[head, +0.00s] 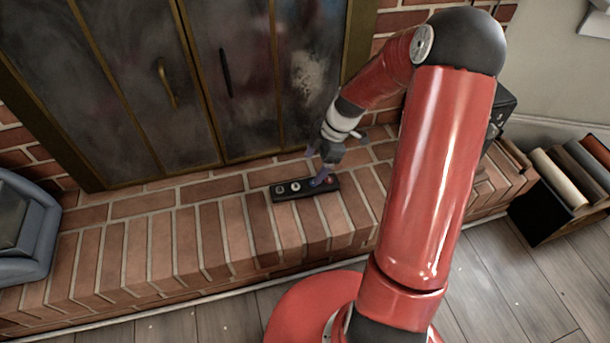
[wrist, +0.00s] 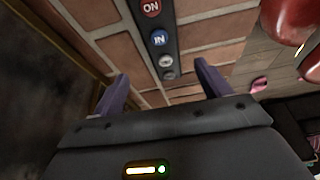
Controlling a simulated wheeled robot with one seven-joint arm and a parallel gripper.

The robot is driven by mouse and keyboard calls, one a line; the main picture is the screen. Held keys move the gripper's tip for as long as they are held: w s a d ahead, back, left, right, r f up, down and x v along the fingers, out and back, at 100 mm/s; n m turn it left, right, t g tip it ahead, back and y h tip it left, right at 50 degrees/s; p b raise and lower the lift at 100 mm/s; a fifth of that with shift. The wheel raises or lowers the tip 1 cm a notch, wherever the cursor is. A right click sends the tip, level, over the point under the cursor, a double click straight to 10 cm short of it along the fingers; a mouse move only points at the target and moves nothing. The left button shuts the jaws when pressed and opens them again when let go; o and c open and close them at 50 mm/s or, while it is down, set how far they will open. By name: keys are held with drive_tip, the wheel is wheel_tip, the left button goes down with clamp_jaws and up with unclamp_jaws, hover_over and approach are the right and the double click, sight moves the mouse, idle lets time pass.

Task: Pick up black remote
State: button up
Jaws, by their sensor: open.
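The black remote (head: 290,189) lies flat on the brick hearth, with a row of round buttons on its top. In the wrist view the remote (wrist: 159,54) shows red "ON" and blue "IN" buttons, and it runs out of the top of the picture. My gripper (head: 322,172) is over the right part of the remote, with one purple finger in front of it. In the wrist view my gripper (wrist: 164,87) is open, its fingers on either side of the remote's line and apart from it. Nothing is between the fingertips that I can see gripped.
The brick hearth (head: 150,231) is bare around the remote. Metal fireplace doors (head: 140,80) with handles stand behind it. A blue-grey object (head: 38,235) sits at the left, a black box (head: 500,105) at the right. A dark holder with rolls (head: 545,220) stands on the wooden floor.

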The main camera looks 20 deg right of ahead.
sight(305, 186)
drive_tip(key=shift+w+a+f, duration=0.1)
drive_tip(key=shift+a+f, duration=0.05)
drive_tip(key=shift+f, duration=0.35)
drive_tip(key=x, duration=0.2)
drive_tip(key=b+x, duration=0.1)
drive_tip(key=x, duration=0.3)
drive_tip(key=shift+s+a+f, duration=0.1)
drive_tip(key=shift+s+f, duration=0.25)
drive_tip(key=shift+f, duration=0.05)
drive_tip(key=shift+c, duration=0.3)
drive_tip(key=c, duration=1.1)
drive_tip(key=shift+r, duration=0.1)
